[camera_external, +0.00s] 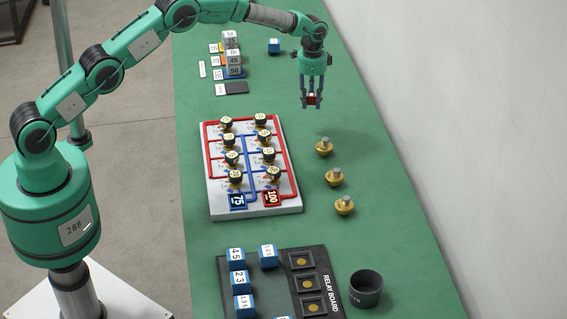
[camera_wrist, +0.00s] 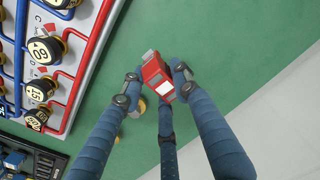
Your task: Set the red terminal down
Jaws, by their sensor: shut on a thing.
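The red terminal (camera_external: 311,99) is a small red block with a white patch. My gripper (camera_external: 312,102) is shut on it and holds it above the green bench, to the right of the pump board's far end. In the wrist view the red terminal (camera_wrist: 157,77) sits between the fingertips of my gripper (camera_wrist: 158,82), with bare green surface behind it. The fingers cover part of its sides. The external view does not show clearly how high it is above the bench.
The black relay board (camera_external: 285,290), blue blocks and a dark cup (camera_external: 366,288) are nearer. A blue block (camera_external: 274,46) and stacked blocks (camera_external: 233,62) stand farther back.

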